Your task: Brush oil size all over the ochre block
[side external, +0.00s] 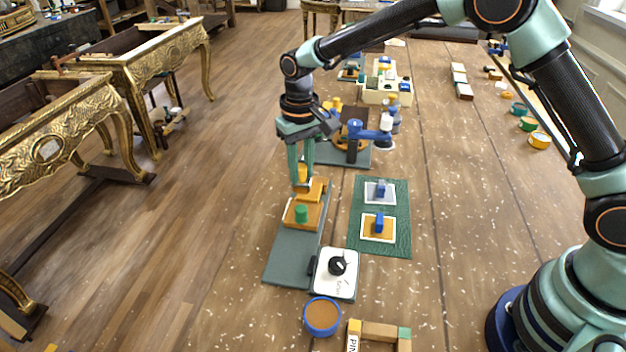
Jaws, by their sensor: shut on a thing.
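My gripper (303,182) points down over the far part of a grey board (292,258). It is shut on a small yellow-orange handle (302,173), and the fingers partly hide it. Just below is an orange-ochre block (317,191) on the board; I cannot tell whether the handle belongs to it. In front of it is a tan-ochre block (290,217) with a green knob (301,213). On a green mat (398,222) to the right, a white-edged ochre square (370,234) bears a blue handle. I cannot make out a brush or any oil film.
A white dial box (346,283), a blue-rimmed pot (322,316) with brown contents and a wooden frame (380,331) stand at the front. Behind my gripper is a dark stand with a blue arm (372,134). The table's right middle is clear; small pots (539,140) line the right.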

